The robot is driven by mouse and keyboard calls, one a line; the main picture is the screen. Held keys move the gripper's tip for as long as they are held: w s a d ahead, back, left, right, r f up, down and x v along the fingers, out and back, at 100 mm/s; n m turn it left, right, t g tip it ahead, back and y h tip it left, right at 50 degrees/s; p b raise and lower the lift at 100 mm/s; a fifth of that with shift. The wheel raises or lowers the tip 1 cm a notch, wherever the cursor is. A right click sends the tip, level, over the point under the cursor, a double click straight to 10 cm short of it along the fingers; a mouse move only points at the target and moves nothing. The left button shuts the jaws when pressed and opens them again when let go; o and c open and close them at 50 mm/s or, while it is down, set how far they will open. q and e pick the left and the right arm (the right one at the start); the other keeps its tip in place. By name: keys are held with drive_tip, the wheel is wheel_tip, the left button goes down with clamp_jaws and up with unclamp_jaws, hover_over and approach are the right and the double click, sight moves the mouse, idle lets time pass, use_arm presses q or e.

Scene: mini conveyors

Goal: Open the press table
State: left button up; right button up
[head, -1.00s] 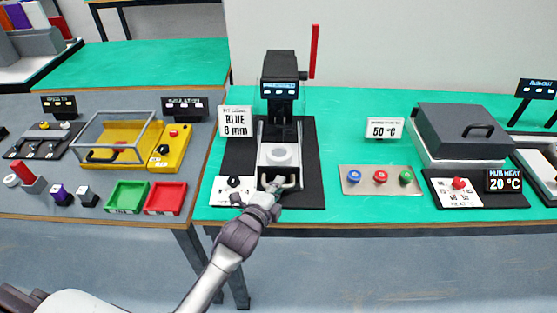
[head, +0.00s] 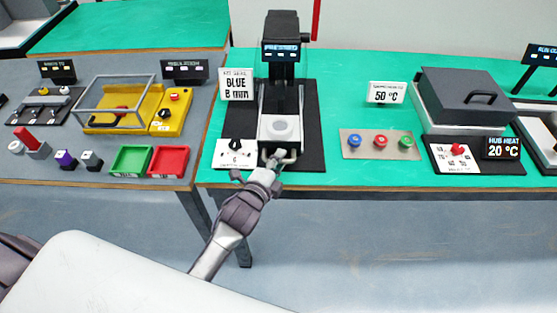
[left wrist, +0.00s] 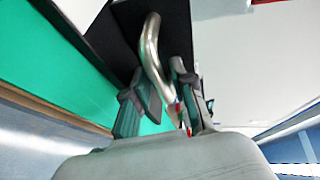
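The press (head: 281,65) stands on a black base plate on the green bench. Its press table, a light sliding tray (head: 267,138) with a round white disc (head: 282,127), sits low at the front of the press. A curved metal handle (left wrist: 151,50) is on the tray's front. My left gripper (head: 270,160) is at this handle, and in the left wrist view the handle passes between its fingers (left wrist: 165,104), which look closed around it. The finger contact is partly hidden. My right gripper is not in view.
A button panel (head: 380,144) and a grey lidded box (head: 470,98) are to the right. Red (head: 168,161) and green (head: 130,160) trays lie on the grey table at left.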

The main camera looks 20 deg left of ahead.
use_arm(q)
drive_tip(key=shift+s, duration=0.1)
drive_tip(key=v, duration=1.1)
drive_tip(key=shift+s, duration=0.4)
drive_tip(key=s+a+f+n+g, duration=0.1)
drive_tip(key=s+f+n+g, duration=0.15)
drive_tip(key=f, duration=0.75)
drive_tip(key=s+f+n+g, duration=0.2)
drive_tip(key=s+f+n, duration=0.15)
drive_tip(key=f, duration=0.75)
drive_tip(key=s+a+f+n+g, duration=0.1)
drive_tip(key=s+f+n+g, duration=0.2)
drive_tip(key=f, duration=0.7)
drive_tip(key=s+a+f+n+g, duration=0.1)
drive_tip(key=s+f+n+g, duration=0.1)
drive_tip(key=s+f, duration=0.3)
drive_tip(key=s+a+f+n+g+y, duration=0.1)
drive_tip(key=s+f, duration=0.4)
drive_tip(key=s, duration=0.6)
drive_tip(key=s+a+f+n+g+y, duration=0.1)
drive_tip(key=s+f+n+g, duration=0.3)
drive_tip(key=s, duration=0.5)
drive_tip(key=shift+a+f, duration=0.75)
drive_tip(key=shift+f, duration=0.2)
